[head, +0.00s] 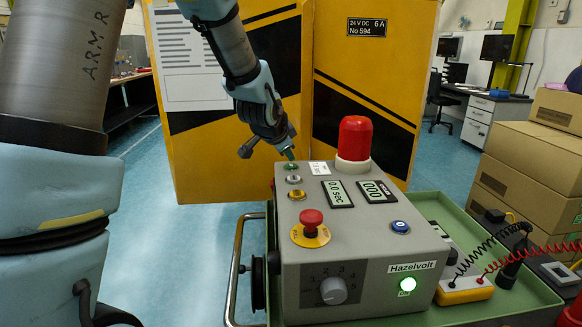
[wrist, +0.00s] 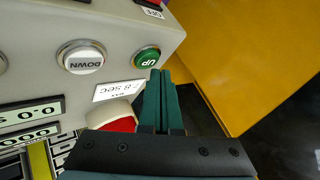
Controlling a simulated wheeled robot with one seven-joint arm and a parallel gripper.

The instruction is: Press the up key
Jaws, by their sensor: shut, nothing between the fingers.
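The up key is a round green button marked UP in the wrist view (wrist: 147,58), with a metal ring, near the corner of the grey control box (head: 365,240). In the head view the green key (head: 291,166) shows at the box's back left edge. My gripper (head: 290,155) is shut and empty, pointing down just above and behind the key. In the wrist view its green fingertips (wrist: 165,74) appear close beside the key's lower right rim. I cannot tell whether they touch. The white DOWN key (wrist: 83,58) sits left of the up key.
A red beacon (head: 354,138), two displays reading 0.0 sec (head: 337,193) and 000 (head: 376,191), a red stop button (head: 311,222) and a blue button (head: 400,227) are on the box. Yellow panels (head: 240,100) stand behind.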

